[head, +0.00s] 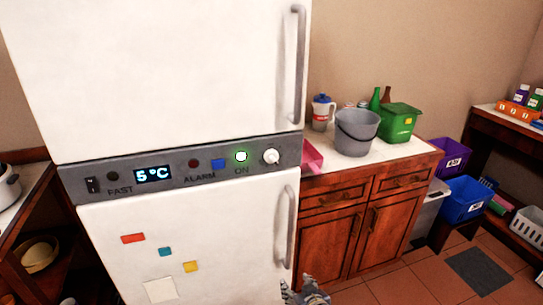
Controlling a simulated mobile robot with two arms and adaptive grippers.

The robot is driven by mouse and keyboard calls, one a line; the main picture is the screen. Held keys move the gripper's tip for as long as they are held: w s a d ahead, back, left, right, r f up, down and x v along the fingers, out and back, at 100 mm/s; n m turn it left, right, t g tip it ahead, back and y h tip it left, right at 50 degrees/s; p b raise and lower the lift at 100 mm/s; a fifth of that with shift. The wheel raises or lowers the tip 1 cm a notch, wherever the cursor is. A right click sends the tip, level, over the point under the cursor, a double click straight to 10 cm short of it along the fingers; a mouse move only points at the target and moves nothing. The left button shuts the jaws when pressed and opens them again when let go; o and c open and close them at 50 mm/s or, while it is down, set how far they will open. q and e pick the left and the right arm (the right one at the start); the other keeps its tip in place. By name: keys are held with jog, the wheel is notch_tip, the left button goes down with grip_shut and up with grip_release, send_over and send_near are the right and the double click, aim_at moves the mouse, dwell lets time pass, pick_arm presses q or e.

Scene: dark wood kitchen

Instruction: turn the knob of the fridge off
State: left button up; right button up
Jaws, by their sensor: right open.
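The white fridge (150,75) stands at the left and middle of the head view. A grey control panel (130,184) runs across it between the upper and lower doors. The round white knob (271,156) sits at the panel's right end. A lit green-white light (241,156) above the word ON is just left of it. The display (153,174) reads 5°C. My right gripper (305,287) is at the bottom edge, well below the knob and apart from it, open, with only its upper part in view. My left gripper is not in view.
The upper door handle (297,65) and lower door handle (289,225) stick out near the knob. Right of the fridge is a counter (345,172) with a grey bucket (357,132), a green bin (401,123) and a pink tray (312,157). Tiled floor (400,288) is open at lower right.

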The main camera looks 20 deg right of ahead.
jog(key=w+a+r+m+t, duration=0.1)
jog(key=w+r+t, duration=0.1)
jog(key=r, duration=0.7)
jog(key=w+a+r+t, duration=0.1)
jog(key=w+r, duration=0.1)
jog(key=r, duration=0.8)
jog(key=m+t+p, duration=0.1)
jog(key=t+p, duration=0.1)
jog(key=t, duration=0.2)
send_near(274, 160)
jog(key=shift+y, duration=0.3)
jog(key=w+p, duration=0.2)
jog(key=w, duration=0.6)
jog(key=shift+w+r, duration=0.1)
jog(key=shift+w, duration=0.1)
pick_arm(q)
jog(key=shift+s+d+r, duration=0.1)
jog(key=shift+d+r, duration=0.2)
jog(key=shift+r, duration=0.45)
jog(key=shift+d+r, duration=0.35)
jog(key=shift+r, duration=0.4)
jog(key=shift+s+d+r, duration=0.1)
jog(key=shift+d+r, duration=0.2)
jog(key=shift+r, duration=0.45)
pick_arm(e)
jog(key=shift+w, duration=0.5)
jog(key=shift+c, duration=0.6)
